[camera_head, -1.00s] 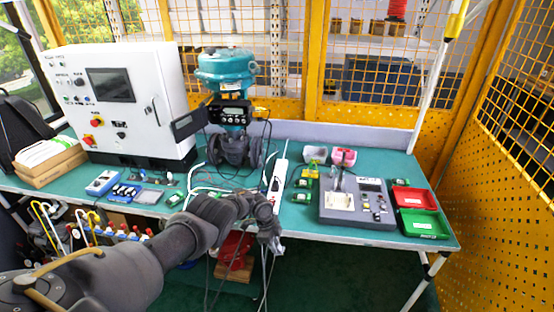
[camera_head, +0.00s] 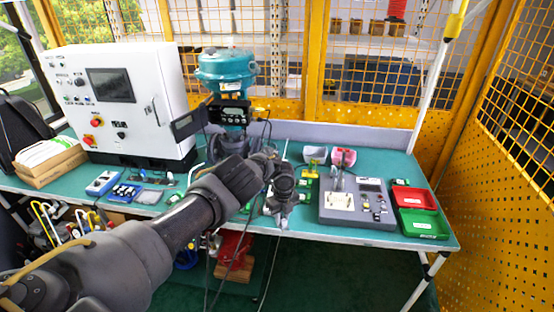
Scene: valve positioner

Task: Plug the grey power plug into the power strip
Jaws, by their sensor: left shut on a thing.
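My left arm reaches in from the lower left. My left gripper (camera_head: 281,205) is over the front middle of the table, where the white power strip lies. The gripper and wrist hide most of the strip. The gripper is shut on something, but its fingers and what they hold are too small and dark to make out. I cannot pick out the grey power plug, or tell whether it touches the strip. My right gripper is not in view.
A grey device box (camera_head: 357,203) stands just right of the gripper, with red (camera_head: 413,197) and green (camera_head: 423,223) bins beyond it. A teal valve (camera_head: 228,72) and white control cabinet (camera_head: 120,100) stand behind to the left. Thin cables hang over the table's front edge.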

